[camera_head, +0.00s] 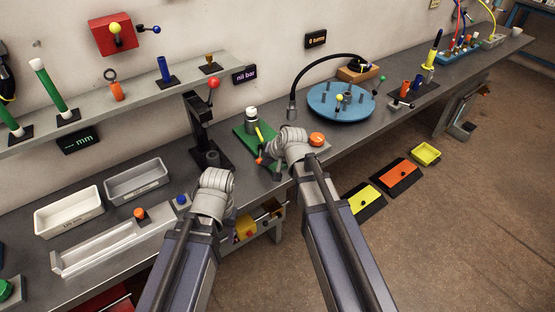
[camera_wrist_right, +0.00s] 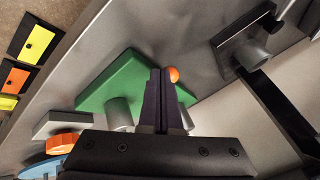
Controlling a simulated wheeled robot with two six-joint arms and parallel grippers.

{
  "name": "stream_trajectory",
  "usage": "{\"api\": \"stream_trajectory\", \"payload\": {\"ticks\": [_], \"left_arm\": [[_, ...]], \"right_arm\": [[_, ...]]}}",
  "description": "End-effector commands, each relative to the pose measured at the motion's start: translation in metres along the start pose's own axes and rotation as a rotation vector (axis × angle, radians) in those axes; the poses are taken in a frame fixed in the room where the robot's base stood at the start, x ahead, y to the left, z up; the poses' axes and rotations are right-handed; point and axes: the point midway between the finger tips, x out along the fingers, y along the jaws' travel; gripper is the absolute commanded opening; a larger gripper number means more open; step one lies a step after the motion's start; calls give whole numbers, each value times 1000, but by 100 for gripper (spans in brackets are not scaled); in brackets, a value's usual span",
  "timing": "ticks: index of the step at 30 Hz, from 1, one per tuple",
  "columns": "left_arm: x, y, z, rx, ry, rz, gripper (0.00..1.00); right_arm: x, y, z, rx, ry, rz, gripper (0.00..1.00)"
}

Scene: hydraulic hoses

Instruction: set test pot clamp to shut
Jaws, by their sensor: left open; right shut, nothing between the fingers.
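The test pot stand has a green base (camera_head: 244,133) with a pale, dark-banded pot (camera_head: 251,115) upright on it. A yellow handle (camera_head: 259,134) and a small orange ball (camera_head: 260,160) show at its front. My right gripper (camera_head: 268,154) is at the front of this base, partly hidden by its own wrist. In the right wrist view its fingers (camera_wrist_right: 166,84) are shut and empty, over the green base (camera_wrist_right: 125,82), with the orange ball (camera_wrist_right: 172,74) close by their tips. Contact cannot be told. My left gripper (camera_head: 232,214) is open at the bench's front edge, mostly hidden behind its wrist.
A black press (camera_head: 201,130) with a red-knobbed lever stands left of the green base. An orange knob (camera_head: 317,139) and a blue round table (camera_head: 341,102) are on the right.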

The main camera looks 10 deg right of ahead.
Motion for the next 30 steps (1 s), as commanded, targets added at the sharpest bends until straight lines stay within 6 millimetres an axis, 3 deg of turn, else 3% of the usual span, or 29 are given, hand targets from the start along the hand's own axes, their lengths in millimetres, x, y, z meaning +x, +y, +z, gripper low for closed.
{"api": "stream_trajectory", "payload": {"ticks": [9,30], "left_arm": [[0,0,0,0,0,0,50],[0,0,0,0,0,0,50]], "right_arm": [[8,-25,9,220,108,106,0],[17,-45,11,223,107,105,0]]}}
